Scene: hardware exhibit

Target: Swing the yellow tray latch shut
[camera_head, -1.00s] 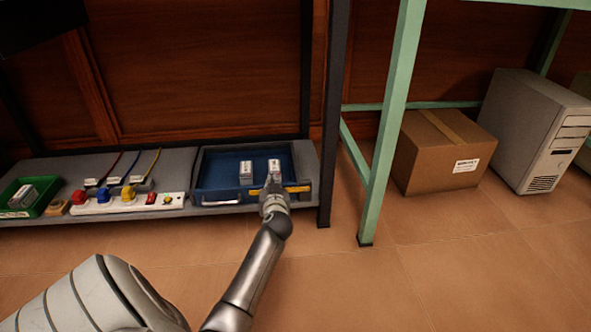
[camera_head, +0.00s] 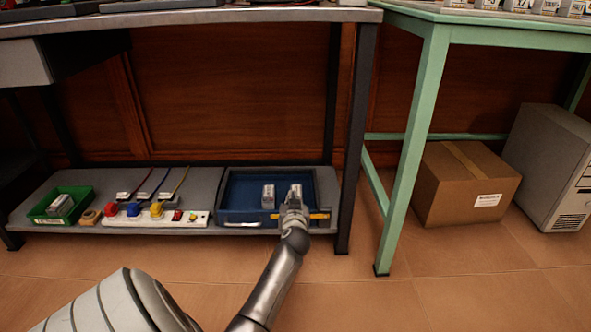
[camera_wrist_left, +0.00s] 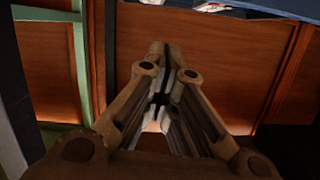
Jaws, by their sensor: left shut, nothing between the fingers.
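The blue tray (camera_head: 240,215) sits at the right end of the low grey shelf. Its yellow latch (camera_head: 318,216) is a flat bar along the right part of the tray's front edge. My left gripper (camera_head: 293,201) is in front of the latch and hides its middle. I cannot tell whether they touch. In the left wrist view the gripper's fingers (camera_wrist_left: 159,55) are together with nothing between them. The latch cannot be made out there. My right gripper is not in view.
Two pale blocks are in the tray, the left one (camera_head: 268,196) fully visible. A white power strip (camera_head: 150,217) with coloured plugs and a green bin (camera_head: 85,198) are to the left. A dark table leg (camera_head: 352,150) stands close on the right, then a green table leg (camera_head: 408,170).

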